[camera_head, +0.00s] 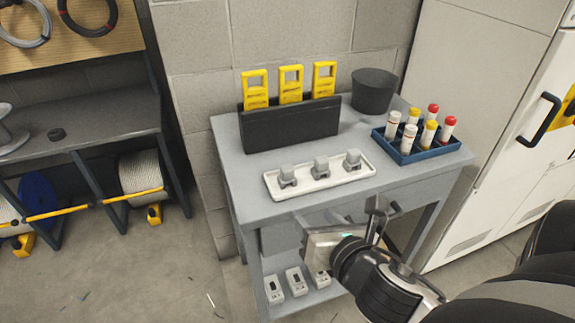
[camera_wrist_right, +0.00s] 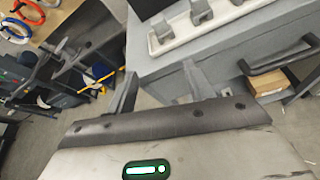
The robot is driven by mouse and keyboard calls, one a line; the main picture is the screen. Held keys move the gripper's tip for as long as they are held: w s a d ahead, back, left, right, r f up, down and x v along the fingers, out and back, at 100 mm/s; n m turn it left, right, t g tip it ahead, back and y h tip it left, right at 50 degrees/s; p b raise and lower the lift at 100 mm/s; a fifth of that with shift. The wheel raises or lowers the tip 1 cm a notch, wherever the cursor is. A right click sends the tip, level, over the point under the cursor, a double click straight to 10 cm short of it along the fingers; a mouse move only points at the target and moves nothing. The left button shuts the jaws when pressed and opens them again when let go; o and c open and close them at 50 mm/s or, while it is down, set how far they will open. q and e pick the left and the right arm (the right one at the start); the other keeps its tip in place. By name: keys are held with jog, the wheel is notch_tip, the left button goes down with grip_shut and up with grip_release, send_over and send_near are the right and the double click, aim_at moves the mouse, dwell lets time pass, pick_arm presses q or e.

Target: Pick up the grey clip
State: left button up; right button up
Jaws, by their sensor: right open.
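Three grey clips stand in a row on a white tray (camera_head: 322,181) on the grey cart: a left one (camera_head: 287,175), a middle one (camera_head: 321,167) and a right one (camera_head: 353,160). My right gripper (camera_head: 356,213) is in front of the cart, below and apart from the tray. In the right wrist view its fingers (camera_wrist_right: 160,90) are spread with nothing between them. My left gripper is not in view.
On the cart top (camera_head: 235,165) stand a black holder (camera_head: 290,123) with yellow tags, a dark bucket (camera_head: 374,92) and a blue rack (camera_head: 425,152) of capped tubes. Small white devices lie on the lower shelf (camera_head: 293,303). A drawer handle (camera_wrist_right: 280,55) juts from the cart front.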

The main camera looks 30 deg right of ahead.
notch_tip(320, 180, up, 2)
jog(key=d+r+n, duration=0.1)
jog(key=n, duration=0.1)
jog(key=h, duration=0.1)
send_near(288, 169)
jog(key=w, duration=0.1)
jog(key=w+d+f, duration=0.1)
jog(key=shift+w+d+f+n+t+b, duration=0.1)
jog(key=shift+w+f+n+t+b, duration=0.1)
jog(key=shift+w+n+t+b, duration=0.15)
jog(key=shift+x, duration=2.9)
jog(key=c, duration=1.1)
